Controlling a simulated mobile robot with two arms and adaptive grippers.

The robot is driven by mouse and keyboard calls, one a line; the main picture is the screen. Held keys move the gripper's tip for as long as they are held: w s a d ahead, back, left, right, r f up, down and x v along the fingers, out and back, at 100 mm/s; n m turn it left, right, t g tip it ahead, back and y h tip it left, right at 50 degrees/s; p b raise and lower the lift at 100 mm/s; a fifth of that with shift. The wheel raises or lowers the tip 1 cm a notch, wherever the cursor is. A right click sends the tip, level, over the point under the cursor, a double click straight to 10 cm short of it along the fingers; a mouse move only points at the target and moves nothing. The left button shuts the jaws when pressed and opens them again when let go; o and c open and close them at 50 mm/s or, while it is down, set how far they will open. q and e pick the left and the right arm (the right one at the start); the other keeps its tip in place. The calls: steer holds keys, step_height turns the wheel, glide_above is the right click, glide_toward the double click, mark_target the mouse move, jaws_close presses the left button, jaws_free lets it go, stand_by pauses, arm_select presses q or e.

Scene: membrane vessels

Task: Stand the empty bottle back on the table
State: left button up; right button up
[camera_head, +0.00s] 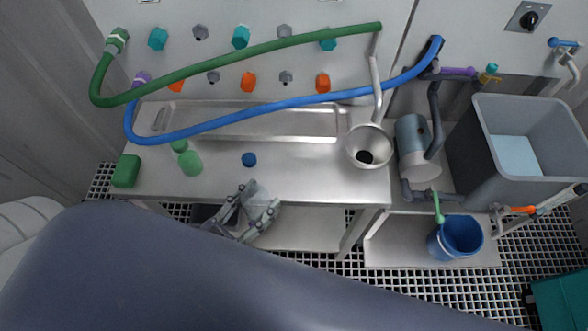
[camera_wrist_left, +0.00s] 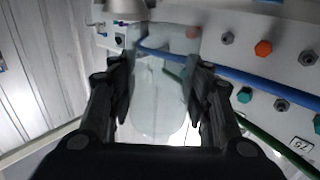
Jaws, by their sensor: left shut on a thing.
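My left gripper (camera_head: 252,213) is at the front edge of the steel table (camera_head: 310,179), its fingers closed around a pale, see-through bottle (camera_head: 258,192). In the left wrist view the bottle (camera_wrist_left: 157,108) fills the space between the two fingers (camera_wrist_left: 158,88) and looks clear, with no contents that I can make out. The fingers hide part of it in the head view, and I cannot tell its exact tilt. My right gripper is out of view.
A green bottle (camera_head: 190,162) and a green block (camera_head: 126,171) stand at the table's left. A steel funnel (camera_head: 367,147) is at its right end. Green (camera_head: 220,58) and blue (camera_head: 240,114) hoses arch over the tray (camera_head: 200,130). The table right of the blue piece is clear.

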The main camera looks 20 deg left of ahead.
arm_select(q)
steer(key=x, duration=0.4)
steer(key=a+p+x, duration=0.1)
steer(key=x, duration=0.4)
steer(key=w+a+f+x, duration=0.1)
steer(key=x, duration=0.3)
steer(key=shift+w, duration=0.2)
steer(key=shift+w+d+f, duration=0.1)
steer(key=shift+w+d, duration=0.05)
steer(key=shift+w, duration=0.35)
steer(key=f, duration=0.3)
steer(key=shift+w, duration=0.2)
steer(key=shift+f, duration=0.25)
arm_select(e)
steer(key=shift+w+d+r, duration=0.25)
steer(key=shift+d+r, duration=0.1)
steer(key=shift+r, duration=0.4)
arm_select(q)
steer(key=shift+s, duration=0.1)
steer(key=shift+f, duration=0.15)
steer(key=o, duration=1.2)
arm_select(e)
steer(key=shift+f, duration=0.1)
